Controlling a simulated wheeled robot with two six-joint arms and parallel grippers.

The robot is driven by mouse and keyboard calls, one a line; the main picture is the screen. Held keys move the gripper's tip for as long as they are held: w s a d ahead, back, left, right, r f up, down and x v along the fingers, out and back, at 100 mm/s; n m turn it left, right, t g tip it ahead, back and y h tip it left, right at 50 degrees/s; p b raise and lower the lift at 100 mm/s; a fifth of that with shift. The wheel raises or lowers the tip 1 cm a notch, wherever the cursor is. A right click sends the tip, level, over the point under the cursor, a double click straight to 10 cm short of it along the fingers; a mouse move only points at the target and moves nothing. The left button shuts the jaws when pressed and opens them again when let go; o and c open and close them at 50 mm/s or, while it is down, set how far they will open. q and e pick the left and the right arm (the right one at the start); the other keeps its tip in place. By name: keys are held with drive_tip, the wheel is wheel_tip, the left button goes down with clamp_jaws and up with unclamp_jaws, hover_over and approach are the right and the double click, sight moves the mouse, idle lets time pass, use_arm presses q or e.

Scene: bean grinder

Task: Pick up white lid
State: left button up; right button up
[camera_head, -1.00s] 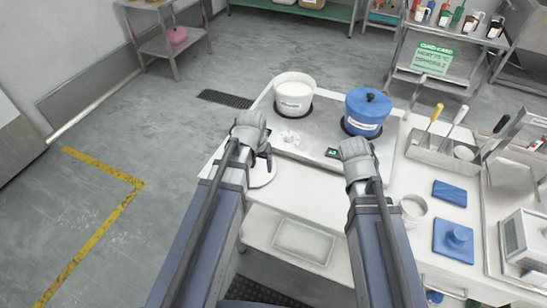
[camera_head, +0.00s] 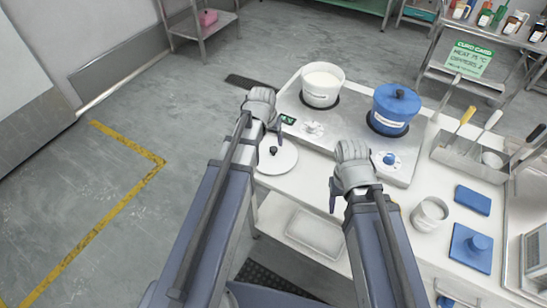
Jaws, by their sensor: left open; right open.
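The white lid (camera_head: 285,162) with a black knob lies flat on the white counter's left end, in front of the cooktop. My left gripper (camera_head: 274,123) is open just above and beyond the lid in the picture, apart from its knob. My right gripper (camera_head: 335,194) is open and empty over the counter to the right of the lid. The white pot (camera_head: 322,86) stands uncovered on the left burner, with pale contents. The blue pot (camera_head: 392,113) stands on the right burner under its blue lid (camera_head: 398,98).
The steel cooktop (camera_head: 345,128) has control knobs along its front. To the right are a utensil tray (camera_head: 460,158), a white cup (camera_head: 430,214) and blue blocks (camera_head: 472,200). A shallow tray (camera_head: 315,236) sits on a shelf below. Floor at left is clear.

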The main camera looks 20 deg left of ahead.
sight(273, 149)
use_arm(q)
drive_tip(key=f+b, duration=0.4)
drive_tip(key=shift+w+d+f+b, duration=0.2)
drive_tip(key=shift+d+f+b, duration=0.1)
drive_tip(key=shift+d, duration=0.1)
drive_tip(key=shift+w+f+b, duration=0.15)
drive_tip(key=shift+f+b, duration=0.15)
drive_tip(key=shift+b, duration=0.05)
drive_tip(key=shift+r, duration=0.1)
drive_tip(key=shift+c, duration=0.4)
clamp_jaws()
